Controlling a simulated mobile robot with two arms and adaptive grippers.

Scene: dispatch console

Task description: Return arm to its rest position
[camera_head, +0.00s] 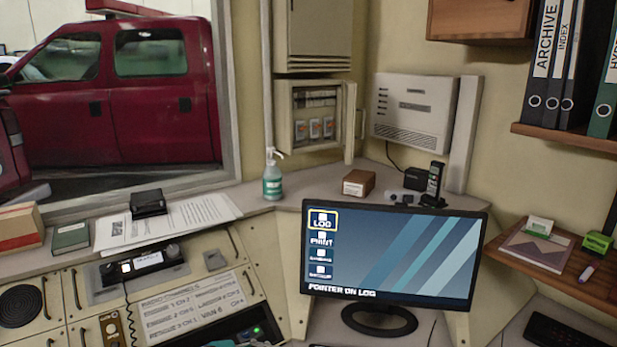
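Neither of my grippers shows in the head view, and I see no clear part of either arm. The monitor (390,255) stands on the desk at the centre right. Its screen is lit, with a column of icons, the top one, LOG, framed in yellow. The line at its bottom reads "POINTER ON LOG". A small teal shape at the bottom edge, left of centre, is cut off and I cannot tell what it is.
A radio console (145,262) with a coiled cord is at the left. A soap bottle (272,180), a small brown box (358,183) and a cordless phone (434,185) stand on the back ledge. A wooden shelf (545,263) juts out at the right. A keyboard (560,333) lies at the lower right.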

